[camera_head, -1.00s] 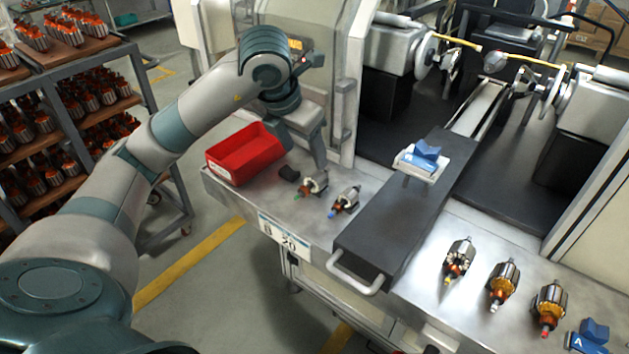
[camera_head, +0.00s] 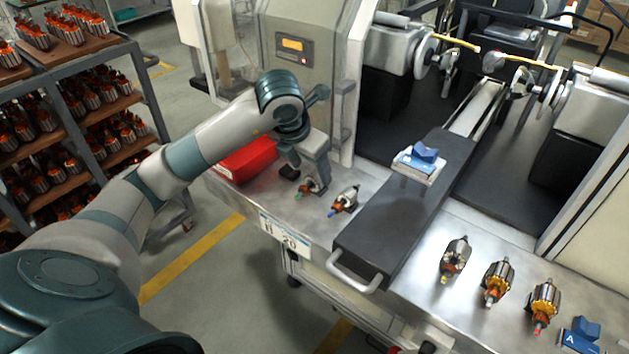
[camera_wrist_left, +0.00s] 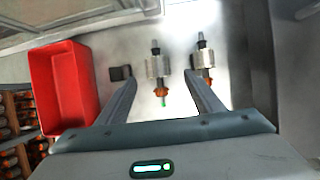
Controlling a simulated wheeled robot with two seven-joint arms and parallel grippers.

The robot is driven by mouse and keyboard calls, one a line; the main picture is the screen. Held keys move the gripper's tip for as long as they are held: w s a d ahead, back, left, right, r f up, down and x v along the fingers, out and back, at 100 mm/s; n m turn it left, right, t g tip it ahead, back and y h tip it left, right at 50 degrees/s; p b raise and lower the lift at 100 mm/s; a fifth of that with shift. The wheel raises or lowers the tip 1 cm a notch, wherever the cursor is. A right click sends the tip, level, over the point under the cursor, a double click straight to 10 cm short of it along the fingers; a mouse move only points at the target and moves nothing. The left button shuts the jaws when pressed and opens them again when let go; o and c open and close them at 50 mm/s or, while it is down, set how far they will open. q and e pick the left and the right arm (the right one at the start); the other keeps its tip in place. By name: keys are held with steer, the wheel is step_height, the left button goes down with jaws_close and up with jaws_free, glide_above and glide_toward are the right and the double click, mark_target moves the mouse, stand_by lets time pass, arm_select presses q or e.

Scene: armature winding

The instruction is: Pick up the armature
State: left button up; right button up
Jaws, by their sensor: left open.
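Two armatures lie on the left part of the metal table. One has a green tip (camera_wrist_left: 158,70) and shows between my left gripper's fingers in the left wrist view; the head view shows only part of it (camera_head: 306,188). The other has a blue tip (camera_head: 345,199) and lies just to its right, also in the left wrist view (camera_wrist_left: 204,66). My left gripper (camera_head: 313,190) is open above the green-tipped armature, its fingers (camera_wrist_left: 160,92) pointing down and apart. Several more armatures (camera_head: 497,281) lie on the right part of the table. My right gripper is out of view.
A red bin (camera_head: 247,158) stands left of the armatures, with a small black block (camera_wrist_left: 121,73) beside it. A dark slide (camera_head: 405,215) with a blue cradle (camera_head: 424,154) runs toward the winding machine. A blue holder (camera_head: 580,335) sits at the right front.

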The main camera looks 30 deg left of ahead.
mark_target(313, 176)
arm_select(q)
steer(key=shift+p+x, duration=0.75)
steer(key=shift+p, duration=0.1)
steer(key=p+x, duration=0.1)
steer(key=x, duration=0.2)
steer(key=shift+a+p, duration=0.1)
steer(key=shift+p, duration=0.2)
steer(key=shift+w+f, duration=0.1)
steer(key=shift+f, duration=0.25)
steer(key=c, duration=1.4)
